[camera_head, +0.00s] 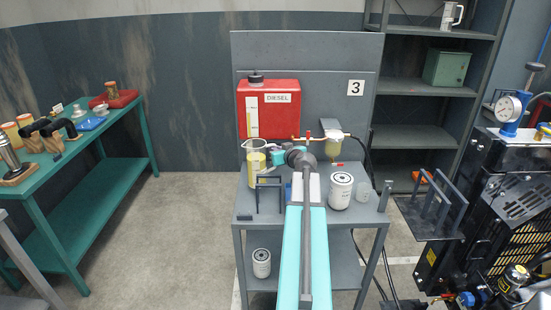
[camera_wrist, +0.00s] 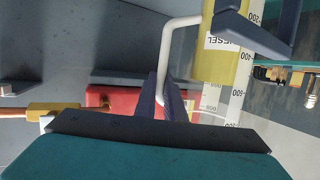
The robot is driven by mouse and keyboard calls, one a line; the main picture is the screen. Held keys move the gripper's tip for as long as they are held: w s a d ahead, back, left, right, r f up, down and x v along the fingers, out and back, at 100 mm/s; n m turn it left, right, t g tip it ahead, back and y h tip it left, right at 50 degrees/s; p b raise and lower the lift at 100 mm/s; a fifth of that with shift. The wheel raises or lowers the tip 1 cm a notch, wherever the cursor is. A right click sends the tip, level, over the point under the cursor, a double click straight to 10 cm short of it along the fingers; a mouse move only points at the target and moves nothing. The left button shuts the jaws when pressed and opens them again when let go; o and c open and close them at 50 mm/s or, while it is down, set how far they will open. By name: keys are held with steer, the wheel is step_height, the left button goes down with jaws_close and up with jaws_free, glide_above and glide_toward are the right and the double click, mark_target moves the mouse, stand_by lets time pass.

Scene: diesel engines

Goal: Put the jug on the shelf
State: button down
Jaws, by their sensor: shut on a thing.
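The jug (camera_head: 256,178) is clear, with yellow liquid inside and a measuring scale. It is upright at the left of the grey bench, behind a dark frame; I cannot tell if it touches the bench top. In the wrist view the jug (camera_wrist: 222,65) shows at the top with its pale handle. My gripper (camera_wrist: 163,88) is shut on that handle. In the head view my gripper (camera_head: 276,158) is beside the jug's right side, partly hidden by my arm. The grey shelf unit (camera_head: 419,87) stands at the back right, with several boards.
A red diesel tank (camera_head: 268,109) is fixed to the panel behind the bench (camera_head: 244,209). A white filter (camera_head: 340,191) stands right of my arm. The shelf holds a green box (camera_head: 446,68) and a white pitcher (camera_head: 451,16). An engine (camera_head: 500,200) blocks the right side.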

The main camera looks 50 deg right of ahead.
steer(key=shift+f, duration=0.35)
steer(key=shift+f+p, duration=0.45)
steer(key=shift+f, duration=1.25)
steer(key=c, duration=1.8)
jaws_free()
steer(key=shift+c, duration=0.2)
steer(key=b+v, duration=0.3)
steer(key=v, duration=0.9)
steer(key=shift+b, duration=0.3)
